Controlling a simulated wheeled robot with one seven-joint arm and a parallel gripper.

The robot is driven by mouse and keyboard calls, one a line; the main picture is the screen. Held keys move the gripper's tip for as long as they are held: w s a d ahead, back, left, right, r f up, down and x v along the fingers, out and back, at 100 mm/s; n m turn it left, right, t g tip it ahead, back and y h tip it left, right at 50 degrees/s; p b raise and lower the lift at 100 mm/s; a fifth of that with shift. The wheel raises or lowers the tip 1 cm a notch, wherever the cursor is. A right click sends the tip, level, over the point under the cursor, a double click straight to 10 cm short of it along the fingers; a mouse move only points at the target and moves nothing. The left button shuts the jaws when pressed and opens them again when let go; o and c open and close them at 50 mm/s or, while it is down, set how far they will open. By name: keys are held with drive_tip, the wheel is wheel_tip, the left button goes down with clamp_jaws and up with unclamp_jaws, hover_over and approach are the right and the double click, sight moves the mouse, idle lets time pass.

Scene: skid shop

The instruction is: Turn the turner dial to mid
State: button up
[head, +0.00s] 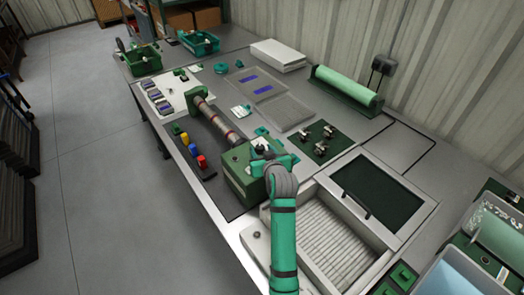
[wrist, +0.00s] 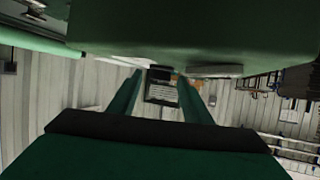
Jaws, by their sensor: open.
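The turner is a green box (head: 238,178) on the bench, with a grey rod with reddish bands (head: 218,122) running from it to a green end block (head: 196,96). My gripper (head: 264,156) is at the top right edge of this box, at the end of my teal arm. In the wrist view the two green fingers of my gripper (wrist: 166,80) are apart, with nothing seen held between them. A large green surface (wrist: 200,25) fills the top of that view, very close to the fingers. I cannot make out the dial; my gripper covers part of the box.
A white ribbed tray (head: 335,240) and a dark green panel (head: 375,190) lie right of the arm. Yellow, blue and red pieces (head: 193,148) lie left of the rod. A green roller (head: 345,88) stands near the wall.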

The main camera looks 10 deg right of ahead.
sight(257, 148)
drive_tip(key=shift+w, duration=0.1)
drive_tip(key=c, duration=1.1)
drive_tip(key=shift+o, duration=0.2)
drive_tip(key=shift+a+m+h, duration=0.2)
drive_tip(key=shift+m+h, duration=0.1)
drive_tip(key=shift+h, duration=0.1)
drive_tip(key=shift+a+m+h, duration=0.3)
drive_tip(key=shift+m+h, duration=0.5)
drive_tip(key=shift+h, duration=0.1)
drive_tip(key=m+h, duration=0.1)
drive_tip(key=m+g+h, duration=0.1)
drive_tip(key=h, duration=0.1)
drive_tip(key=a+m+g+h, duration=0.1)
drive_tip(key=m, duration=0.1)
drive_tip(key=shift+w, duration=0.3)
drive_tip(key=m+g+h, duration=0.1)
drive_tip(key=m, duration=0.1)
drive_tip(key=m+g+h, duration=0.1)
drive_tip(key=g+h, duration=0.1)
drive_tip(key=w+m+g+h, duration=0.1)
drive_tip(key=m+h, duration=0.1)
drive_tip(key=shift+a+m+g, duration=0.3)
drive_tip(key=shift+a, duration=0.05)
drive_tip(key=shift+f, duration=0.1)
